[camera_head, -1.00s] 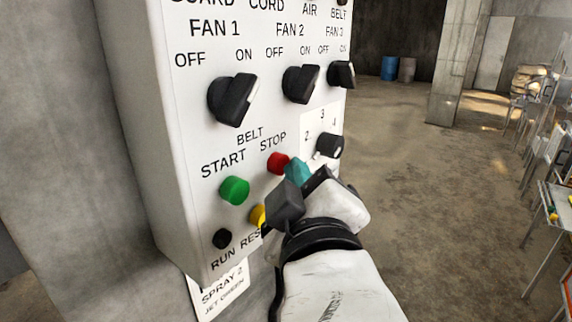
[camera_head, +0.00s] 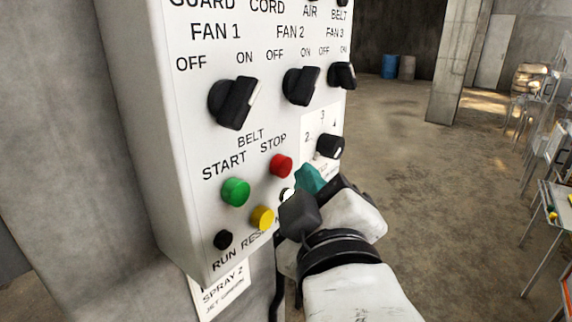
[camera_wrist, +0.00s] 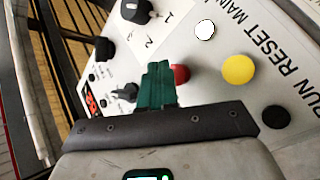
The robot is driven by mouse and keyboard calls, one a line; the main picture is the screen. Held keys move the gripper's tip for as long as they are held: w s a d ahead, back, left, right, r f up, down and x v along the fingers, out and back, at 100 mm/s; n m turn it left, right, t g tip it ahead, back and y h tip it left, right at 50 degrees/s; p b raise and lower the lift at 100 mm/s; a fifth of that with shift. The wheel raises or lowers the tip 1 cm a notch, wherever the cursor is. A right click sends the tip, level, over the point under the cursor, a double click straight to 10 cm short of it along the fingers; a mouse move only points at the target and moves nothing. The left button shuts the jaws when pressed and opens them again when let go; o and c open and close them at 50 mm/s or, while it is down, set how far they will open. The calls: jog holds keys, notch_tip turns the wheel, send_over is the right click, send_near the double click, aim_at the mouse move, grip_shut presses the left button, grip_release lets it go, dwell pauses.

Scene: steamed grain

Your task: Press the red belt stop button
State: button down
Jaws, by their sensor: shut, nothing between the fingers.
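The red belt stop button (camera_head: 281,166) sits on the white control panel (camera_head: 170,120), under the word STOP and right of the green start button (camera_head: 235,192). My gripper (camera_head: 308,182) is to the right of and below the red button in the head view, its teal fingertips together and empty. A gap shows between them and the red button there. In the wrist view the fingertips (camera_wrist: 156,86) partly cover the red button (camera_wrist: 180,75), whose edge shows beside them. I cannot tell the depth between them there.
A yellow button (camera_head: 262,218) and a black button (camera_head: 223,239) are below the red one. Dark fan knobs (camera_head: 234,102) stick out above. A selector knob (camera_head: 329,146) is close to my gripper. Open concrete floor lies to the right.

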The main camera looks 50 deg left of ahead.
jog(key=shift+w+d+p, duration=0.15)
jog(key=shift+w+d, duration=0.05)
jog(key=shift+d, duration=0.6)
jog(key=shift+w+d+p, duration=0.15)
jog(key=shift+d+p, duration=0.05)
jog(key=shift+d, duration=0.65)
jog(key=shift+w+d+p, duration=0.15)
jog(key=shift+w+d, duration=0.05)
jog(key=shift+d, duration=0.6)
